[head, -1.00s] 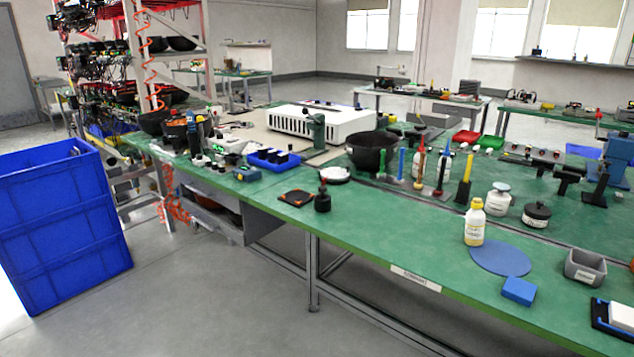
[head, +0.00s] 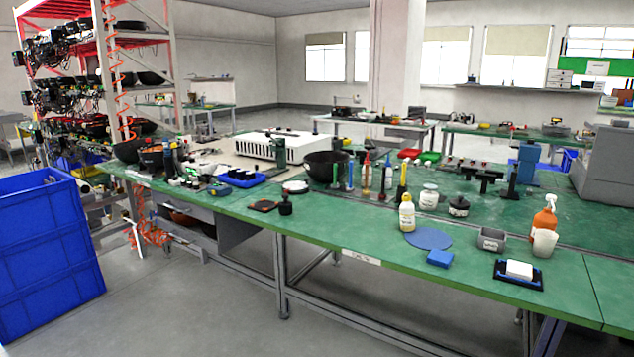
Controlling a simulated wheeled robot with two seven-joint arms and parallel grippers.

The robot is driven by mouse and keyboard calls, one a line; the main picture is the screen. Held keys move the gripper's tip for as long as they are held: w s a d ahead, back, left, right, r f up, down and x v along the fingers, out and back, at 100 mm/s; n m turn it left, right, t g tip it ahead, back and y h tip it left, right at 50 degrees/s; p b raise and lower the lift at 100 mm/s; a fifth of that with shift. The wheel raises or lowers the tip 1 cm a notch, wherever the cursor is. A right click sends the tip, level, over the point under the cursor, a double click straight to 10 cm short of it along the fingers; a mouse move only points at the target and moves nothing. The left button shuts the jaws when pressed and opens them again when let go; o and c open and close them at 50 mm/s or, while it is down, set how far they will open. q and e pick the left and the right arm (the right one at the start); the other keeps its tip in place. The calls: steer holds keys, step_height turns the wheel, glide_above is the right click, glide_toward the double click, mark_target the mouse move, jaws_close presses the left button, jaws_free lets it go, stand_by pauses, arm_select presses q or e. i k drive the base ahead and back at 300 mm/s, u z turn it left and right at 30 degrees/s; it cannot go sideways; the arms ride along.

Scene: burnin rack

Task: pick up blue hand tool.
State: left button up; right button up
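A slim upright tool with a blue upper part (head: 350,173) stands on the green workbench (head: 330,228), in a row with several other upright tools. It is small in the view and its lower end is hard to make out. A yellow-handled tool (head: 402,180) stands at the right end of the row. Neither of my grippers is in view.
A blue crate (head: 50,250) stands at left; the front floor is clear.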

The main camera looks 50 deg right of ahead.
mark_target(350, 188)
steer(key=i, duration=1.45)
steer(key=z, duration=0.55)
